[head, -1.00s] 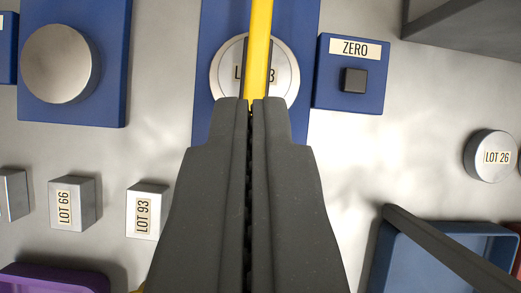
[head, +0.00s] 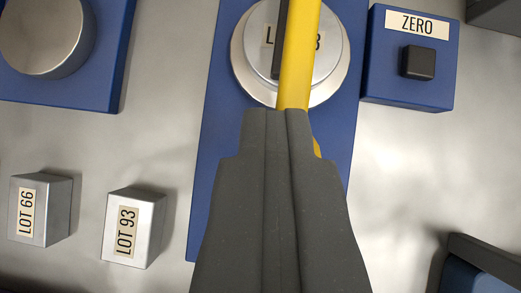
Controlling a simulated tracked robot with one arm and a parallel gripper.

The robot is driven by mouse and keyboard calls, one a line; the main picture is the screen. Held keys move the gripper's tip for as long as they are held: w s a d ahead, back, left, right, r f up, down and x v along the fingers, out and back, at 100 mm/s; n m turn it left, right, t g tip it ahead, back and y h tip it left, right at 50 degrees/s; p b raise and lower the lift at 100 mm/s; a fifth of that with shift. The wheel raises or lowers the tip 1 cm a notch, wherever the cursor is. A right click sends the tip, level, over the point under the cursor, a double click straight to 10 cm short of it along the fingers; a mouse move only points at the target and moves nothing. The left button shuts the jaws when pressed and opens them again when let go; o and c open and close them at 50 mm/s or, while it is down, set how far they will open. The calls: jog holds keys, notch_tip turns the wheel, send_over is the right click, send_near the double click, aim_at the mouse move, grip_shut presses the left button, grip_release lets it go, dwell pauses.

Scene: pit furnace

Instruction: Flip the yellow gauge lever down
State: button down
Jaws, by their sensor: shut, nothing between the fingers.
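The yellow lever (head: 299,55) runs down from the top edge of the head view, across a round silver disc (head: 240,58) with a partly covered label. A dark strip lies along the lever's left side. The disc sits on a tall blue plate (head: 222,150). My gripper (head: 277,112) is shut and empty, its fingertips overlapping the lever in the picture at the disc's lower edge. A small yellow part shows at the gripper's right side; the rest behind it is hidden. I cannot tell whether the fingertips touch the lever.
A blue box marked ZERO (head: 407,88) with a dark button stands right of the plate. At left are a large silver knob (head: 45,35) on a blue block and blocks marked LOT 66 (head: 40,210) and LOT 93 (head: 132,229). A dark-edged blue bin (head: 465,275) is at lower right.

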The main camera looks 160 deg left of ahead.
jog(key=shift+g, duration=0.8)
jog(key=s+f, duration=0.2)
jog(key=f, duration=0.1)
jog(key=s+f, duration=0.1)
jog(key=f, duration=0.1)
jog(key=shift+s+a+f, duration=0.25)
jog(key=shift+a, duration=0.05)
jog(key=shift+w+f, duration=0.1)
jog(key=shift+w+d+f, duration=0.1)
jog(key=shift+w+f, duration=0.2)
jog(key=shift+w, duration=0.05)
jog(key=shift+w+r, duration=0.15)
jog(key=shift+r, duration=0.25)
jog(key=shift+t, duration=0.7)
jog(key=r, duration=0.2)
jog(key=w+r, duration=0.1)
jog(key=r, duration=0.2)
jog(key=w+r, duration=0.1)
jog(key=r, duration=0.2)
jog(key=shift+w+d+p, duration=0.15)
jog(key=shift+p, duration=0.25)
jog(key=shift+s+a+r, duration=0.1)
jog(key=shift+s+a, duration=0.1)
jog(key=shift+a, duration=0.05)
jog(key=s+a+r, duration=0.2)
jog(key=s, duration=0.3)
jog(key=shift+s+a, duration=0.15)
jog(key=shift+a, duration=0.2)
